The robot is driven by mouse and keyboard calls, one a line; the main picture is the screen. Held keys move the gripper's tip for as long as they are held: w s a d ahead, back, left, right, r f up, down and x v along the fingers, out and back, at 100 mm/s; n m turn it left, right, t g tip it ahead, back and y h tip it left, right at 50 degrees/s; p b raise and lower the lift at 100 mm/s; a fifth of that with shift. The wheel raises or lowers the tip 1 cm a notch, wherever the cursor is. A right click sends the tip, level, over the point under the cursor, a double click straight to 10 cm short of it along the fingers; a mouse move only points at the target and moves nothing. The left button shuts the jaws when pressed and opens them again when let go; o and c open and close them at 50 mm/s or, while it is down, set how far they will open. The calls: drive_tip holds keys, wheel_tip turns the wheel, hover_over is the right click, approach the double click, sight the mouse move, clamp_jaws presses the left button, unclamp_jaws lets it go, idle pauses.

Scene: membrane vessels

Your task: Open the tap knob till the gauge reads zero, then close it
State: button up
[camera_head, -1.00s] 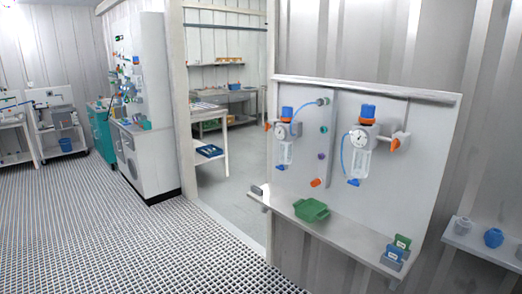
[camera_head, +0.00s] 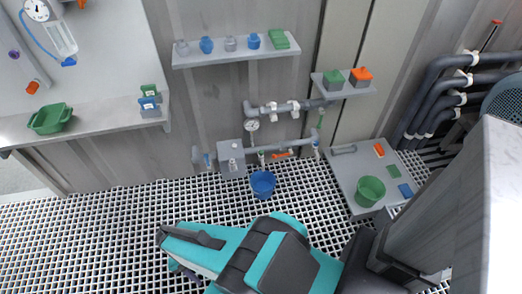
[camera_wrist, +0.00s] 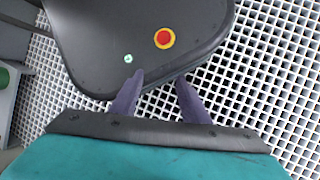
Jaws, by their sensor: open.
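In the head view, a small round gauge (camera_head: 252,125) with a white face is on grey pipework against the wall; its reading is too small to tell. An orange lever (camera_head: 283,154) is on the lower pipe, and a green handle (camera_head: 321,119) is at the right. I cannot tell which part is the tap knob. My gripper (camera_wrist: 160,80) is open and empty in the wrist view, its purple fingers apart over the grating, away from the pipework.
A blue bucket (camera_head: 263,184) stands on the grating below the pipes. A low grey bench (camera_head: 345,170) with a green bucket (camera_head: 370,190) is to the right. Shelves (camera_head: 235,54) with small vessels hang above. The grating at left is clear.

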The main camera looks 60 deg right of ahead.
drive_tip(key=w+d+f+m+t+y+b, duration=0.1)
drive_tip(key=w+d+m+b, duration=0.15)
drive_tip(key=w+m, duration=0.5)
drive_tip(key=w+d+f+m+t+y+b, duration=0.1)
drive_tip(key=w+d+m+t+b, duration=0.15)
drive_tip(key=w+m, duration=0.5)
drive_tip(key=w+d+r+m+t+b, duration=0.15)
drive_tip(key=w+d+m+b, duration=0.35)
drive_tip(key=d, duration=0.6)
drive_tip(key=w+d+r+m+t+b, duration=0.1)
drive_tip(key=w+d+r+m+b, duration=0.15)
drive_tip(key=w+d, duration=0.6)
drive_tip(key=s+d+r+m+t+h+b, duration=0.1)
drive_tip(key=s+d+r+m+t+b, duration=0.15)
drive_tip(key=d, duration=0.95)
drive_tip(key=s+d+r+m+t+b, duration=0.1)
drive_tip(key=s+d+r+m+b, duration=0.15)
drive_tip(key=d, duration=0.95)
drive_tip(key=s+d+r+m+h+b, duration=0.1)
drive_tip(key=s+d+m+b, duration=0.1)
drive_tip(key=s+d, duration=0.5)
drive_tip(key=s+d+r+m+h+b, duration=0.1)
drive_tip(key=s+d+r+m+b, duration=0.1)
drive_tip(key=s+d, duration=0.6)
drive_tip(key=d+b, duration=0.1)
drive_tip(key=d, duration=0.1)
drive_tip(key=shift+d+b, duration=0.4)
